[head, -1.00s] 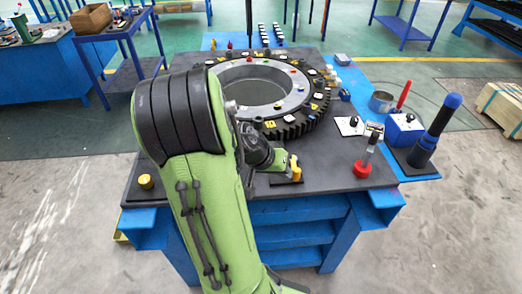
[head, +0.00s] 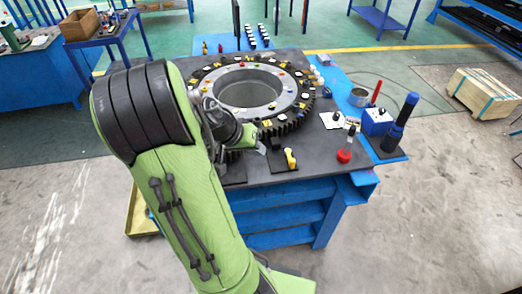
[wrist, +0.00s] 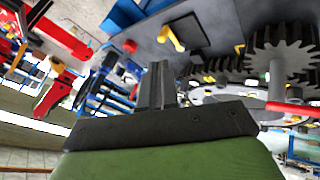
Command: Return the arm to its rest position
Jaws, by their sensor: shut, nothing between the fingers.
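My green and black arm crosses the left half of the head view, folded over the front left of the dark-topped table (head: 310,175). My gripper shows at the end of the arm in the head view (head: 262,147), small and partly hidden by the wrist. In the wrist view the gripper (wrist: 157,84) has its dark fingers together with nothing between them. It is above the table's front part, left of a yellow handle-like piece (head: 290,158) on a black plate and apart from it. That yellow piece also shows in the wrist view (wrist: 173,39).
A large toothed ring (head: 288,127) lies on the table behind my gripper. A red-based tool (head: 344,155), a blue box (head: 376,122) and a tall blue-capped cylinder (head: 399,122) stand to the right. The floor in front right is clear; a wooden crate (head: 484,93) is farther right.

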